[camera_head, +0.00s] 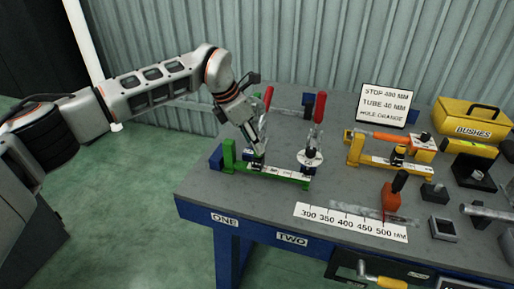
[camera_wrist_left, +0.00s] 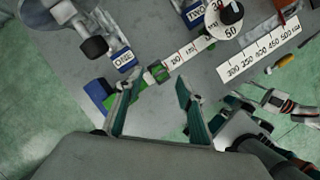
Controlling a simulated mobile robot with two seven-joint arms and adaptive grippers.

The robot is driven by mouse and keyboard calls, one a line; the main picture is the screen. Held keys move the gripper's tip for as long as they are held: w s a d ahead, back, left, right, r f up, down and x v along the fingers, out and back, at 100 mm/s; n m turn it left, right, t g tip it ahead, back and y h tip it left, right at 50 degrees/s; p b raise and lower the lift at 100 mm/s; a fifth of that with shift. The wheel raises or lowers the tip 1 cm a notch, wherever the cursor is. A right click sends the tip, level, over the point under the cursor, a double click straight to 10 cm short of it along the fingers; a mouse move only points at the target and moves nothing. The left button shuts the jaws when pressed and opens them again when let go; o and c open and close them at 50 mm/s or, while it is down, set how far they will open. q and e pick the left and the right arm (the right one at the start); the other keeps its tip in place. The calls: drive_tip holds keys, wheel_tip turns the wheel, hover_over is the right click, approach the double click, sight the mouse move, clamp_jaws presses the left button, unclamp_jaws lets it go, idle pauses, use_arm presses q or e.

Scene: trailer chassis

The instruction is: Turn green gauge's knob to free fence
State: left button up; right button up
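The green gauge (camera_head: 278,173) lies along the near left part of the bench, with a green upright at its left end and a scale strip. A black knob (camera_head: 257,158) sits on its fence slider. My left gripper (camera_head: 258,150) points down just over this knob. A white dial (camera_head: 310,158) with a black knob stands at the gauge's right end.
Two red-handled clamps (camera_head: 320,107) stand behind the gauge. A yellow gauge (camera_head: 400,163), a yellow bushes box (camera_head: 470,119) and a sign (camera_head: 385,105) are to the right. A length scale (camera_head: 350,221) lies in front. Part of another arm of mine shows at the left wrist view's right edge.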

use_arm(q)
drive_tip(key=shift+x, duration=1.25)
drive_tip(key=shift+w+d+f, duration=0.1)
drive_tip(key=shift+d+f, duration=0.1)
drive_tip(key=shift+f, duration=0.25)
clamp_jaws()
drive_tip(key=shift+r, duration=0.1)
